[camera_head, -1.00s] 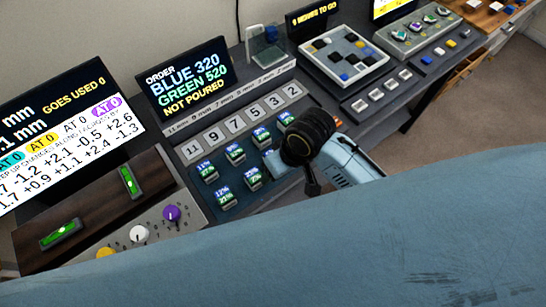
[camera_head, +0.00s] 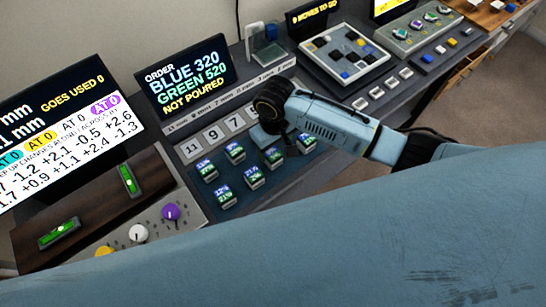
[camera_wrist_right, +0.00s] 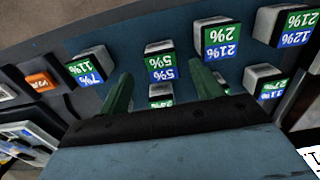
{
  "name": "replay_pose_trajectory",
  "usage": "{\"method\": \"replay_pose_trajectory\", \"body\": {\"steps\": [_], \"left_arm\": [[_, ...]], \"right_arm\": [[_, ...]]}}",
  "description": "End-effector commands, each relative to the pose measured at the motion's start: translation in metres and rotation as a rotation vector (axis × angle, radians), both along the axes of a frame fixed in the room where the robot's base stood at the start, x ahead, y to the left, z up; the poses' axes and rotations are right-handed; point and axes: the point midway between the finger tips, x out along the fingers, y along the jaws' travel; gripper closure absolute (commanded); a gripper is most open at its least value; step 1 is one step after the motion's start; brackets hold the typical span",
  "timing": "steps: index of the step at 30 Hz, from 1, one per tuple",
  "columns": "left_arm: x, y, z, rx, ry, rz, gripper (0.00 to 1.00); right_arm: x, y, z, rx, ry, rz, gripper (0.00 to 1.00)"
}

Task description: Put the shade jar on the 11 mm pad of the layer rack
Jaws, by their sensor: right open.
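Several small shade jars with blue and green percent labels stand in rows on a dark blue tray (camera_head: 290,172), among them a front jar (camera_head: 228,195) and a back-left jar (camera_head: 206,172). The labels are too small to read surely in the head view. The layer rack (camera_head: 215,138) lies behind them; its 11 mm pad (camera_head: 191,149) is bare. My right arm hides the rack's right-hand pads. My right gripper (camera_head: 268,148) is above the jars. In the right wrist view its open fingers (camera_wrist_right: 162,88) straddle the line to a 5%/5% jar (camera_wrist_right: 160,61); contact cannot be told. My left gripper is out of view.
An order screen (camera_head: 187,75) stands behind the rack. A panel with knobs (camera_head: 138,232) is at the left. A tiled board (camera_head: 345,55) and white blocks (camera_head: 380,88) are at the right. In the right wrist view an orange block (camera_wrist_right: 42,84) lies beyond the tray's edge.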

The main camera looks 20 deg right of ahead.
Motion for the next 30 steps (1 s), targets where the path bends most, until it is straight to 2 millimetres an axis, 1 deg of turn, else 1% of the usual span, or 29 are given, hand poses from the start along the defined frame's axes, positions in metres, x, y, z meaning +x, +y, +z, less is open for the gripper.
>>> {"method": "replay_pose_trajectory", "body": {"steps": [1,5,12,15,18,23,26,30], "left_arm": [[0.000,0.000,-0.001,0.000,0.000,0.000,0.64],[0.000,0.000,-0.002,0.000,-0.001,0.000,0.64],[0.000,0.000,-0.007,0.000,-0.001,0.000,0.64],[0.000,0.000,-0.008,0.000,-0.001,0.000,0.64],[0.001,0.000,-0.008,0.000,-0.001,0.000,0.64],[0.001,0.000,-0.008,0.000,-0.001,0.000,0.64],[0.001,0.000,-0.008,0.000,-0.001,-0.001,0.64],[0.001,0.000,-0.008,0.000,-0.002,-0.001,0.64]], "right_arm": [[0.000,0.000,-0.005,0.000,0.000,0.000,0.35],[0.000,0.000,-0.012,-0.001,0.000,0.001,0.35],[0.002,0.004,-0.047,-0.002,0.000,0.001,0.35],[0.002,0.003,-0.057,-0.001,-0.001,0.001,0.35],[0.002,0.003,-0.060,0.000,-0.002,0.001,0.35],[0.002,0.003,-0.059,0.000,-0.002,0.002,0.35],[0.002,0.003,-0.059,0.000,-0.002,0.002,0.45],[0.002,0.003,-0.059,0.000,-0.002,0.002,0.63]]}}
